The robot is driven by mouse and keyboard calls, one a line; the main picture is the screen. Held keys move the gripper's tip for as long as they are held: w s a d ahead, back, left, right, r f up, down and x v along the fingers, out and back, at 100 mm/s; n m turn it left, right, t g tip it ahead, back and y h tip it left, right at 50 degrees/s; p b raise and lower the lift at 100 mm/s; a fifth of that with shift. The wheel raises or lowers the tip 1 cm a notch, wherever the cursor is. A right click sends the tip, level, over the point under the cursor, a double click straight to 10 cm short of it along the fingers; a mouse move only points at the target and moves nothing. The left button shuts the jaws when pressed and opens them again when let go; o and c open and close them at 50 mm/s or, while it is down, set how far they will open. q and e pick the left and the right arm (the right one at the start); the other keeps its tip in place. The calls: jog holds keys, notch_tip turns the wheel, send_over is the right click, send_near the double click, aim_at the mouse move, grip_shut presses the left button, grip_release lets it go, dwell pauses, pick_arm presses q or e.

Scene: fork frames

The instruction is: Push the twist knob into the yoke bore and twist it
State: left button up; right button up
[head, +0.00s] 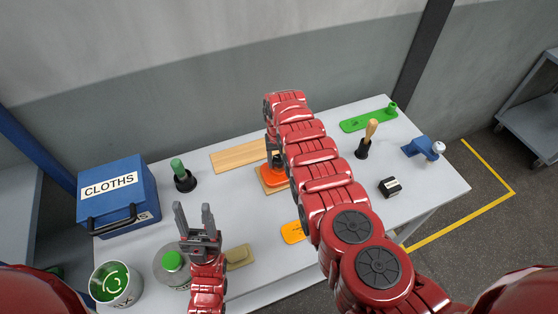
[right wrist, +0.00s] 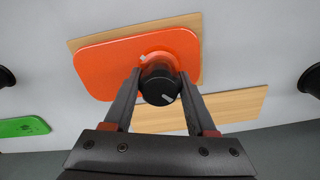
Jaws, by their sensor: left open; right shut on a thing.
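The black twist knob (right wrist: 160,83) has a white line on its face. It stands at the round raised collar (right wrist: 158,57) of the orange yoke plate (right wrist: 105,68), and how deep it sits in the bore is hidden. The orange plate (head: 274,178) lies on a wooden board near the table's middle in the head view. My right gripper (right wrist: 159,82) is shut on the knob, one finger on each side; in the head view my right arm partly covers it. My left gripper (head: 194,208) is open and empty above the table's front left.
A blue CLOTHS box (head: 118,196), green-handled tool (head: 181,175), bin (head: 115,284) and green-lidded tin (head: 172,262) stand left. An orange piece (head: 291,232) lies in front.

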grip_shut()
jog(key=n, duration=0.5)
jog(key=shift+d, duration=0.1)
jog(key=n, duration=0.3)
jog(key=shift+n, duration=0.4)
jog(key=o, duration=0.8)
grip_release()
jog(key=shift+n, duration=0.3)
jog(key=o, duration=0.5)
jog(key=shift+c, duration=0.2)
